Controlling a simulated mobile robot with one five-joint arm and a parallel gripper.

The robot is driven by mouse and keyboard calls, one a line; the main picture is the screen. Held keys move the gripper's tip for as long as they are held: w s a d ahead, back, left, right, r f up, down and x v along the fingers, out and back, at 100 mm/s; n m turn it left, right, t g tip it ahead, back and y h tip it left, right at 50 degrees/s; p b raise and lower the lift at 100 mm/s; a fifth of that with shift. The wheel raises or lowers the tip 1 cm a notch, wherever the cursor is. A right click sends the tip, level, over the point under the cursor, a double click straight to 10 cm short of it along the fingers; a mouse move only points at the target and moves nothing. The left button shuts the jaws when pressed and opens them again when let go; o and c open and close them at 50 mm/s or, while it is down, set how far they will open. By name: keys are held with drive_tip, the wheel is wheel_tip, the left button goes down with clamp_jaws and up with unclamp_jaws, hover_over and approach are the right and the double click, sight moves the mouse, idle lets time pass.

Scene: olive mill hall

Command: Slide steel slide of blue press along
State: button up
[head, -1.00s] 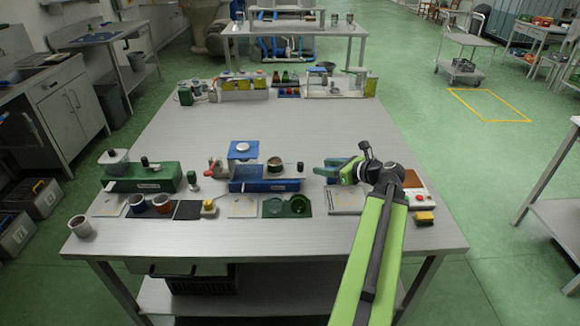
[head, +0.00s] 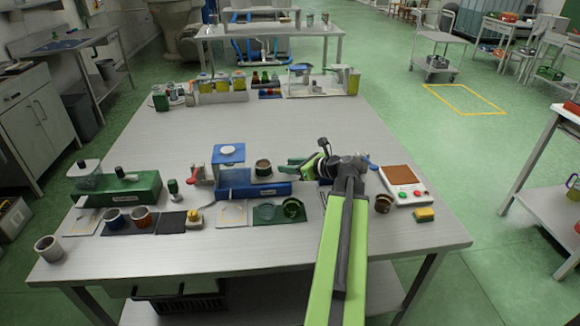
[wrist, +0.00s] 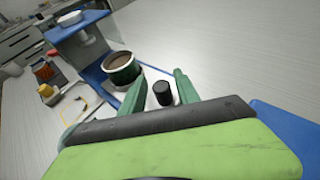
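The blue press (head: 232,180) stands mid-table, with a blue tower at its left and a dark-green cup with brown contents (head: 263,167) on its bed. In the wrist view the cup (wrist: 122,68) sits on the pale steel slide (wrist: 148,84), which has an upright black knob (wrist: 162,94) at its near end. My gripper (wrist: 158,95) is open; its two green fingers stand apart, with the knob showing between them and no contact visible. In the head view my gripper (head: 301,167) is at the right end of the press and hides the knob.
A green press (head: 130,188) stands on the left. Mats with small cups line the near edge.

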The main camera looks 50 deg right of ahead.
drive_tip(key=shift+d, duration=0.1)
drive_tip(key=c, duration=0.7)
clamp_jaws()
drive_tip(key=shift+s+f, duration=0.1)
